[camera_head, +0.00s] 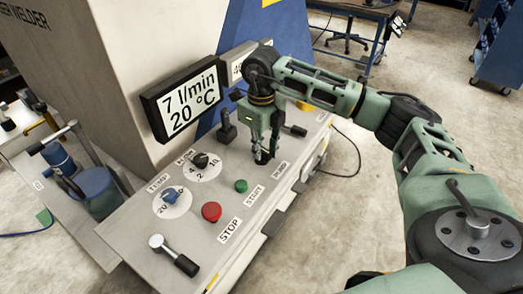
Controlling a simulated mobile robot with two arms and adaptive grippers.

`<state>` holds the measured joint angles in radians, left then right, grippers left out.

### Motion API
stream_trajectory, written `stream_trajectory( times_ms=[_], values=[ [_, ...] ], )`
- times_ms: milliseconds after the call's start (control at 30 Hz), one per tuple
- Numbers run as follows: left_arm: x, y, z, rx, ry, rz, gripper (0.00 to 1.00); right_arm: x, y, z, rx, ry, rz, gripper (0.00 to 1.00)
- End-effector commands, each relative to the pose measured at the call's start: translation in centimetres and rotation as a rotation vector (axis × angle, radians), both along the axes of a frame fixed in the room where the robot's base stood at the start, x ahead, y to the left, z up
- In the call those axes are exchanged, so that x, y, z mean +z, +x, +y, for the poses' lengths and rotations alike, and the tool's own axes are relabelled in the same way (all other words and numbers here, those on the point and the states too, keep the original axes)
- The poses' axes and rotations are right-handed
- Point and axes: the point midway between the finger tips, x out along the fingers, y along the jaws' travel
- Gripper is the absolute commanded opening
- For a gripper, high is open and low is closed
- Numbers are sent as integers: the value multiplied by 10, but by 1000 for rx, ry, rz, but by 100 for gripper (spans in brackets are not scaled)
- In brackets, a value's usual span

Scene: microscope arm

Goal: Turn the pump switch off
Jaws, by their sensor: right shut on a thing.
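The pump switch (262,157) is a small dark switch on the grey control panel (190,235), beside a small label that seems to read PUMP. My right gripper (264,148) points down over it and is shut on it. The fingers cover much of the switch, so I cannot tell which way it is set. My left gripper is not in view.
A green START button (241,186), red STOP button (211,211), blue knob (169,196) and black knob (201,160) are left of the gripper. A lever (174,255) is at the front. A display (184,98) reads 7 l/min, 20 °C. Open floor lies right.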

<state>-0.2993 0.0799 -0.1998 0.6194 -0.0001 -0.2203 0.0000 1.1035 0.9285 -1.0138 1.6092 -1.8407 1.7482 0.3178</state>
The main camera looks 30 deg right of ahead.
Motion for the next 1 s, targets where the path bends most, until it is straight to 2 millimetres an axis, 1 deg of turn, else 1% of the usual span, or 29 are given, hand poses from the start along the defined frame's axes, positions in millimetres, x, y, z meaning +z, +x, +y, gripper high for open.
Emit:
stream_trajectory(
  times_ms=[33, 300, 867, 900, 1000],
  values=[
    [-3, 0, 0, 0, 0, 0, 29, 1, 1, 0, 25, 0, -5, 0],
    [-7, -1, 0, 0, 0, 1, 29, 1, 1, -1, 121, 0, -5, 0],
    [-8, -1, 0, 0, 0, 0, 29, 2, 1, -1, 148, -1, -6, 0],
    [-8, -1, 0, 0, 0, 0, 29, 2, 1, -1, 147, -1, -6, 21],
    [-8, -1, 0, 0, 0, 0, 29, 2, 1, -1, 147, -1, -4, 29]
  ],
)
